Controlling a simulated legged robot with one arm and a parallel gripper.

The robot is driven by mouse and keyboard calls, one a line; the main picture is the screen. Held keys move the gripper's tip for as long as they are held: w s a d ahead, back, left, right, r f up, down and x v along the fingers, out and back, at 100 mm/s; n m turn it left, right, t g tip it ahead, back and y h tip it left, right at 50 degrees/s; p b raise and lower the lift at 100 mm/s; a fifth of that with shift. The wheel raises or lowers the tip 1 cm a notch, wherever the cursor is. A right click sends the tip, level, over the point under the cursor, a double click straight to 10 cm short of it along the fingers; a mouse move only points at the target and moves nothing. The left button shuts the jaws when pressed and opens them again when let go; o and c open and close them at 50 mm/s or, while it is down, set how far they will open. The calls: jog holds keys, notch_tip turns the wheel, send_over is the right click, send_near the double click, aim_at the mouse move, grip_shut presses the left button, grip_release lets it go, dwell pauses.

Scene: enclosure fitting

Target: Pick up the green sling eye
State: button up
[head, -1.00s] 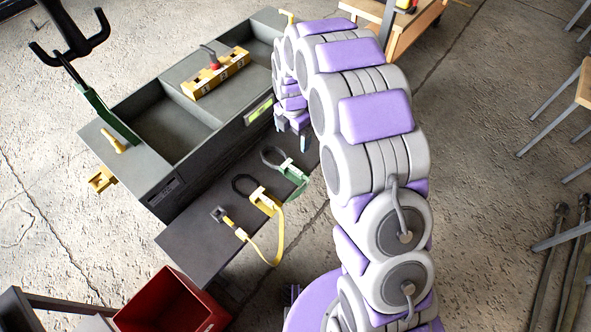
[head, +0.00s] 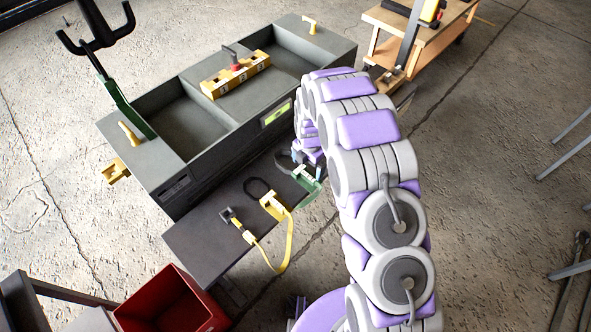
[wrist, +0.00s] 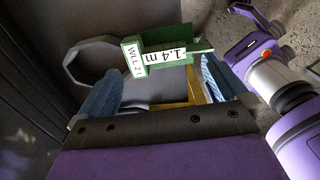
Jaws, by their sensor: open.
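The green sling eye is a green block with white labels reading "WLL 2 t" and "1.4 m", with a grey ring at its left. In the head view the green sling eye (head: 309,179) lies at the right end of the dark shelf, partly hidden by my gripper (head: 307,163). In the wrist view the sling eye (wrist: 165,56) sits across the tips of my gripper (wrist: 160,72). The two blue fingers are apart, one at each side, and I cannot tell how deep the block lies between them.
A yellow sling (head: 275,206) with a black ring lies on the shelf (head: 200,240) left of the green one. The grey enclosure (head: 172,187) rises behind, with a yellow switch block (head: 235,76) on top. A red bin (head: 172,303) stands at front left.

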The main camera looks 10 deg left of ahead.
aim_at(306, 175)
jog(key=f+b, duration=0.1)
jog(key=f, duration=0.4)
jog(key=shift+a+f+b, duration=0.2)
jog(key=shift+f+b, duration=0.2)
jog(key=c, duration=0.9)
jog(key=shift+o, duration=0.2)
jog(key=shift+r, duration=0.1)
jog(key=shift+r, duration=0.4)
notch_tip(306, 175, up, 3)
jog(key=shift+r+p, duration=0.1)
jog(key=shift+p, duration=0.7)
jog(key=s+d+r+p, duration=0.1)
jog(key=s+d, duration=0.3)
jog(key=s, duration=1.1)
jog(key=shift+s+d+p, duration=0.25)
jog(key=shift+p, duration=0.5)
